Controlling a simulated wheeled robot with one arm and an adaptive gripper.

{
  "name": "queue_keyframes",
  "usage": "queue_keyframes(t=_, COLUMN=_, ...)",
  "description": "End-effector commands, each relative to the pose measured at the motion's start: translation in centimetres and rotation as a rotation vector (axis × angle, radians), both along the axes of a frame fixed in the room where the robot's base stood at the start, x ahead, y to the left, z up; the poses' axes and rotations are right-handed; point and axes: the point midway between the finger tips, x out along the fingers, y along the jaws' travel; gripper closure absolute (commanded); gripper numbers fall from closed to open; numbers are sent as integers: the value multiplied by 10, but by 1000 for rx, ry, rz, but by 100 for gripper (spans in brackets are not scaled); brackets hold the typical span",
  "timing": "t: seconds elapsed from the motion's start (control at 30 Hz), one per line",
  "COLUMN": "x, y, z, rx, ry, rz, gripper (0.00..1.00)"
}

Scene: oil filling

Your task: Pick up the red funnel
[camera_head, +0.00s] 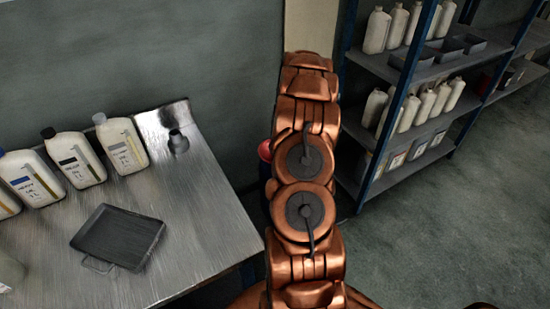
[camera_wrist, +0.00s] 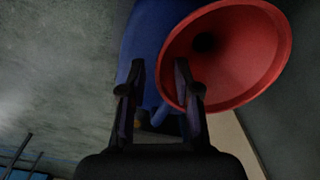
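The red funnel (camera_wrist: 235,62) fills the upper right of the wrist view, its wide mouth toward the camera and a dark hole inside. It sits in front of a blue rounded body (camera_wrist: 150,35). My gripper (camera_wrist: 161,78) is open, its two dark fingers apart. The right finger overlaps the funnel's left rim in the picture; I cannot tell whether they touch. In the head view only a small red edge of the funnel (camera_head: 265,150) shows left of my copper arm, which hides the rest and my gripper.
A metal table (camera_head: 205,225) at the left holds several white bottles (camera_head: 76,160) and a dark tray (camera_head: 118,236). A blue-framed shelf (camera_head: 400,70) with more bottles stands at the right. The floor (camera_head: 450,220) before the shelf is clear.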

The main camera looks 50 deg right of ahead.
Motion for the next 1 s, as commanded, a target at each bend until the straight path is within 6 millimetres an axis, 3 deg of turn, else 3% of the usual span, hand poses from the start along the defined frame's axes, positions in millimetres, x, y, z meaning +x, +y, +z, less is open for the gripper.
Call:
queue_keyframes(t=0.07, x=0, y=0, z=0, rx=0, ry=0, rz=0, gripper=68)
queue_keyframes(t=0.37, x=0, y=0, z=0, rx=0, ry=0, rz=0, gripper=99)
queue_keyframes(t=1.0, x=0, y=0, z=3, rx=0, ry=0, rz=0, gripper=100)
